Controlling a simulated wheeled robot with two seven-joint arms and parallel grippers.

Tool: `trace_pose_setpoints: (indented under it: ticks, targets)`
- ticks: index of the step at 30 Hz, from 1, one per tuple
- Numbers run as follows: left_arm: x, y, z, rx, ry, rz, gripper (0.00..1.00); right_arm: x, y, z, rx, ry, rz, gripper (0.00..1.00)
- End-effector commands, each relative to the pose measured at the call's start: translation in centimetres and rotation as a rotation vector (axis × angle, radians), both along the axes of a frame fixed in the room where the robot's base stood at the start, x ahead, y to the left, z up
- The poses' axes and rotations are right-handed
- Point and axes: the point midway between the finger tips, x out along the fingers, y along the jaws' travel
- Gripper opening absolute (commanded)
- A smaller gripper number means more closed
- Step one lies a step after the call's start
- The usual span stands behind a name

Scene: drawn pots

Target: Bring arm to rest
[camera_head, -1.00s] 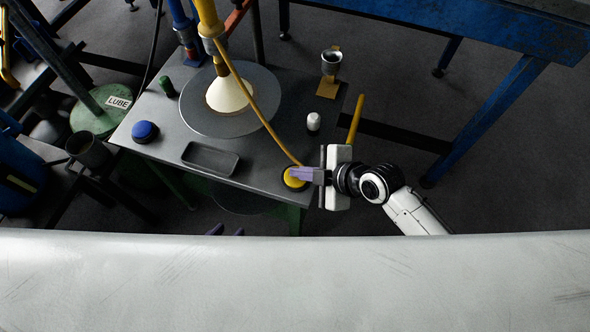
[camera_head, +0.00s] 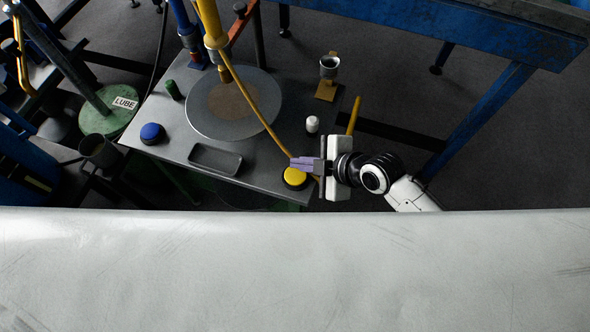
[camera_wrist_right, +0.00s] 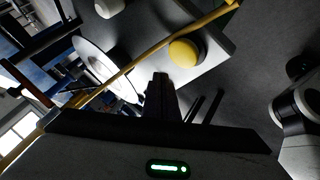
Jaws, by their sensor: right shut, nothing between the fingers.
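My right gripper (camera_head: 294,163) has purple fingers and is shut with nothing between them. It reaches in from the right at the front right corner of the grey table (camera_head: 262,183). In the head view its fingertips overlap the far edge of the yellow button (camera_head: 295,178); most of the button's top shows. In the right wrist view the dark fingers (camera_wrist_right: 160,84) point toward the yellow button (camera_wrist_right: 184,53), with a visible gap. My left gripper is not in view.
The table holds a round grey plate (camera_head: 205,118), a blue button (camera_head: 152,133), a dark tray (camera_head: 215,159) and a white knob (camera_head: 312,124). A yellow hose (camera_head: 262,117) runs near my fingers.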

Motion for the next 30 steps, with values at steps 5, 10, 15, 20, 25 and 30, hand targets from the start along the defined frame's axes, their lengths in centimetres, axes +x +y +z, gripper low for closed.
trace_pose_setpoints:
  ticks: [5, 10, 15, 20, 25, 30]
  targets:
    - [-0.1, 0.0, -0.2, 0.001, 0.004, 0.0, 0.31, 0.0, 0.0, 0.1, 0.001, -0.001, 0.0, 0.0]
    - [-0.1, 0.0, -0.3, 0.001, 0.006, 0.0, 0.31, 0.0, 0.0, 0.1, 0.001, -0.001, 0.0, 0.0]
    - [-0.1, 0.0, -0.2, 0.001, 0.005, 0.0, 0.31, 0.0, 0.0, 0.0, 0.003, 0.0, -0.003, 0.0]
    - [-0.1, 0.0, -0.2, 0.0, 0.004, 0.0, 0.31, -1.3, -0.5, -0.8, 0.066, 0.06, -0.126, 0.0]
    - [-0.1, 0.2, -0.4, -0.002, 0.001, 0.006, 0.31, -5.0, -3.7, -2.8, 0.244, 0.216, -0.511, 0.0]
    - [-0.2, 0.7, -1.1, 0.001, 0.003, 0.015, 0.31, -9.5, -9.5, -4.6, 0.408, 0.337, -0.923, 0.0]
